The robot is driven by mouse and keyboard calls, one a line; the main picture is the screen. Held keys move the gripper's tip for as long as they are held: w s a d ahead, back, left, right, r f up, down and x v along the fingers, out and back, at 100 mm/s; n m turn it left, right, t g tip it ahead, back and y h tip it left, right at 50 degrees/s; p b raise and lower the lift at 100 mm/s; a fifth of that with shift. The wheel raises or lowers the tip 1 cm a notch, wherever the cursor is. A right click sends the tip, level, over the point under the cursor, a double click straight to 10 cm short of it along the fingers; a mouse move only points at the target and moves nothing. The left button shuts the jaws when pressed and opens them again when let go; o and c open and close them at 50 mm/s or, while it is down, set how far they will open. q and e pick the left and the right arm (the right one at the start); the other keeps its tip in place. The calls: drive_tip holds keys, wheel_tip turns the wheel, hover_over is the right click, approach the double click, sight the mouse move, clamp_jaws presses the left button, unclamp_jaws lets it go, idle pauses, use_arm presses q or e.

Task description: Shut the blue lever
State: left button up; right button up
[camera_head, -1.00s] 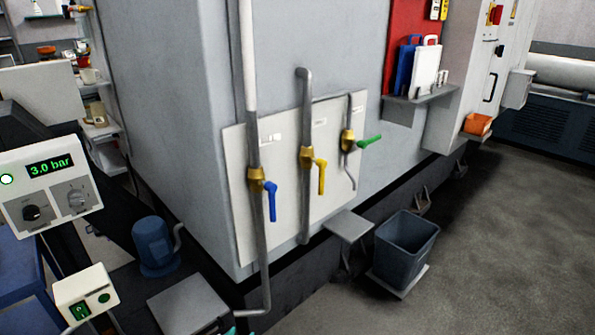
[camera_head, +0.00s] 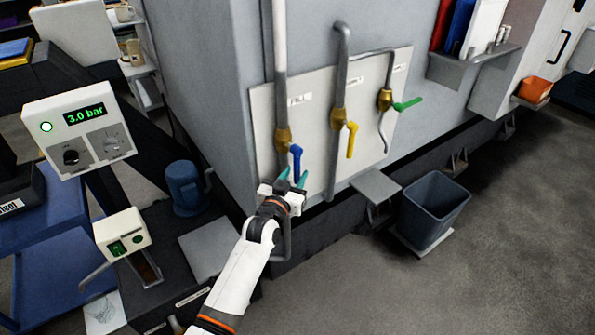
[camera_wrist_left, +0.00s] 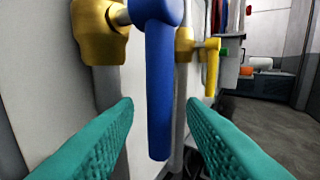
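The blue lever (camera_head: 296,160) hangs straight down from its brass valve (camera_head: 283,138) on a grey vertical pipe, at the left of a white panel. In the left wrist view the blue lever (camera_wrist_left: 159,90) is large and points down between the two teal fingers. My left gripper (camera_head: 291,178) is open at the lever's lower end. In the wrist view its fingers (camera_wrist_left: 160,125) stand on either side of the lever, with gaps visible to both. I cannot tell how deep the lever is between them. My right gripper is not in view.
A yellow lever (camera_head: 351,140) and a green lever (camera_head: 408,103) sit on pipes to the right. A small step (camera_head: 376,187) and a grey bin (camera_head: 433,208) stand below. A control box reading 3.0 bar (camera_head: 79,123) is at left.

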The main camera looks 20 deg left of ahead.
use_arm(q)
drive_tip(key=shift+w+d, duration=0.1)
drive_tip(key=shift+w, duration=1)
clamp_jaws()
